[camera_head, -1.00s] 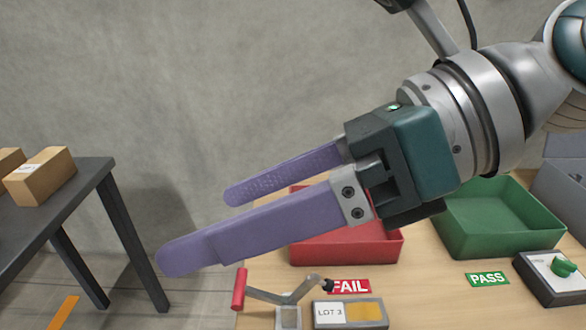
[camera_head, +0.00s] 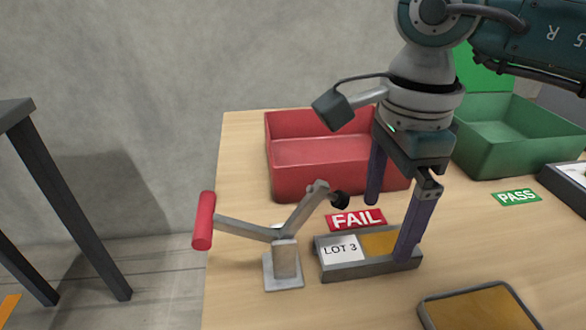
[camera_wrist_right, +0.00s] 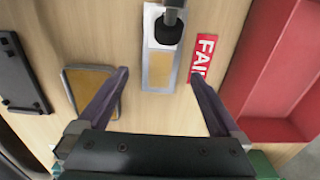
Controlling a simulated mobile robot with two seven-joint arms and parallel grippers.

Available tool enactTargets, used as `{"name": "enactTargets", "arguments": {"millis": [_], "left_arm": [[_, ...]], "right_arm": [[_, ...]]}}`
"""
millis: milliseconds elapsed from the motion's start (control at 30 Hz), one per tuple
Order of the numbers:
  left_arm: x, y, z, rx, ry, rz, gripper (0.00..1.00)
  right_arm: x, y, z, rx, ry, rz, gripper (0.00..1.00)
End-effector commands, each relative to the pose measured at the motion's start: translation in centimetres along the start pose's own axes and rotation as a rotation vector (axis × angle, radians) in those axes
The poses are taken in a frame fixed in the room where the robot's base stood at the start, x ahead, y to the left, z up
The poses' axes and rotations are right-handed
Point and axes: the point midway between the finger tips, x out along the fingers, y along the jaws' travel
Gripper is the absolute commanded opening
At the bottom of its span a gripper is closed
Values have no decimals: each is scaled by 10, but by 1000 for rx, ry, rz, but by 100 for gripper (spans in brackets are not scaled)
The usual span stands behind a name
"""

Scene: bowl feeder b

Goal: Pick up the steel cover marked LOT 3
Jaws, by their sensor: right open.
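The steel cover marked LOT 3 (camera_head: 340,250) is a flat grey block with a white label and an amber panel, lying on the wooden table before the FAIL sign. My right gripper (camera_head: 387,232) is open and empty, fingers pointing down over it. One finger crosses in front of the cover's right end, the other is behind it. In the right wrist view the cover (camera_wrist_right: 159,72) lies between and ahead of the spread fingers (camera_wrist_right: 158,75); contact cannot be told. My left gripper is out of view.
A toggle clamp (camera_head: 285,258) with a red handle stands left of the cover, its black tip raised near the label. Red (camera_head: 310,180) and green (camera_head: 510,155) bins stand behind. Another amber-topped plate (camera_head: 478,308) lies front right. The front left table is clear.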

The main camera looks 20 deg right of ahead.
Motion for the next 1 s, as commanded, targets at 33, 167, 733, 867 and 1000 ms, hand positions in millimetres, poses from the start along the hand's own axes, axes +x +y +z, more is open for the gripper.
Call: {"name": "enactTargets", "arguments": {"millis": [33,167,733,867,1000], "left_arm": [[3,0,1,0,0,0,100],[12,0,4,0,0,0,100],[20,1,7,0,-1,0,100],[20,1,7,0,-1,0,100],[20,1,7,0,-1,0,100]], "right_arm": [[6,0,1,0,-1,2,100],[26,1,7,1,-3,3,100],[49,0,8,1,-2,-1,81],[49,0,8,1,-2,-1,66],[49,0,8,1,-2,0,50]]}}
